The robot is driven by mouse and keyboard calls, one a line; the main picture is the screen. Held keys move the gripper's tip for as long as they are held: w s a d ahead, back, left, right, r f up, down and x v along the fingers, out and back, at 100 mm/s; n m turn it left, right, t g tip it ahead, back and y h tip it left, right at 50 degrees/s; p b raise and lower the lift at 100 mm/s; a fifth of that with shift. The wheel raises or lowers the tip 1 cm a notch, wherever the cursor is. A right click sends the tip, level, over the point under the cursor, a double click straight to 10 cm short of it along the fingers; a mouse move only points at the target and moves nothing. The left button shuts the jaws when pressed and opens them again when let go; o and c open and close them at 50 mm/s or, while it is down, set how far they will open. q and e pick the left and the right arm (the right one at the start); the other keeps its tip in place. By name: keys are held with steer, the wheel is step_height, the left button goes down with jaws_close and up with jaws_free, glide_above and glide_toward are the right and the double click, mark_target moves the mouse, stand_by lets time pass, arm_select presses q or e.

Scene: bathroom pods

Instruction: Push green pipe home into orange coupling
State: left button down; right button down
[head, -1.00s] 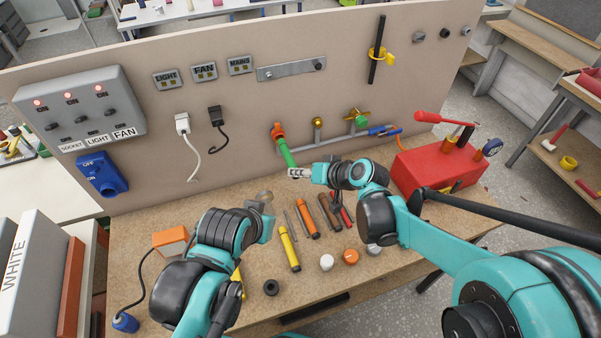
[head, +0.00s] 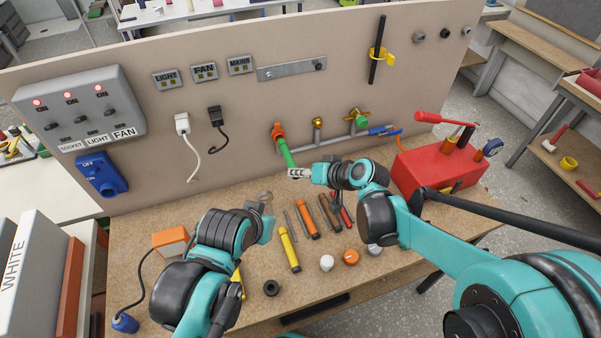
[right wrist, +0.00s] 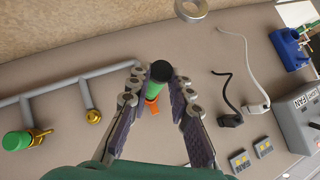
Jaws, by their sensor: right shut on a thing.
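The green pipe (head: 287,154) slants down from the orange coupling (head: 278,131) on the wall panel; its upper end is at the coupling's mouth. How deep it sits in the coupling cannot be told. My right gripper (head: 295,173) is shut on the pipe's lower end. In the right wrist view, the pipe (right wrist: 153,91) with its dark end lies between the fingers of the right gripper (right wrist: 160,95), and a bit of the orange coupling (right wrist: 153,108) shows behind it. My left gripper (head: 265,203) is over the bench, left of the pipe; its fingers are too small to read.
A grey pipe rail (head: 318,148) with brass valves runs right of the coupling. Several tools and the yellow tube (head: 289,250) lie on the bench below. A red toolbox (head: 440,165) stands to the right. White and black cables hang at left.

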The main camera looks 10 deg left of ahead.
mark_target(294, 164)
steer(key=shift+w+a+b, duration=0.15)
steer(key=shift+w+a, duration=0.35)
steer(key=shift+w, duration=0.25)
steer(key=shift+w+a+b, duration=0.15)
steer(key=shift+w+a, duration=0.35)
steer(key=shift+w, duration=0.25)
stand_by(0.3)
steer(key=c, duration=1.3)
jaws_free()
steer(key=shift+d, duration=0.1)
steer(key=v, duration=1.2)
steer(key=shift+s+f, duration=0.1)
steer(key=s+d+f+m+h+b, duration=0.1)
steer(key=s+d+f+h, duration=0.2)
steer(key=s+d, duration=0.2)
steer(key=s+d+f+m+t+h+b, duration=0.1)
steer(key=s+d+f+h+b, duration=0.1)
steer(key=d, duration=1)
steer(key=s+d+f+m+t+h+b, duration=0.1)
steer(key=s+d+f+h, duration=0.3)
steer(key=s+d, duration=0.4)
steer(key=shift+s+d+f+m+b, duration=0.3)
steer(key=shift+d+f+m, duration=0.1)
steer(key=shift+f+m, duration=0.3)
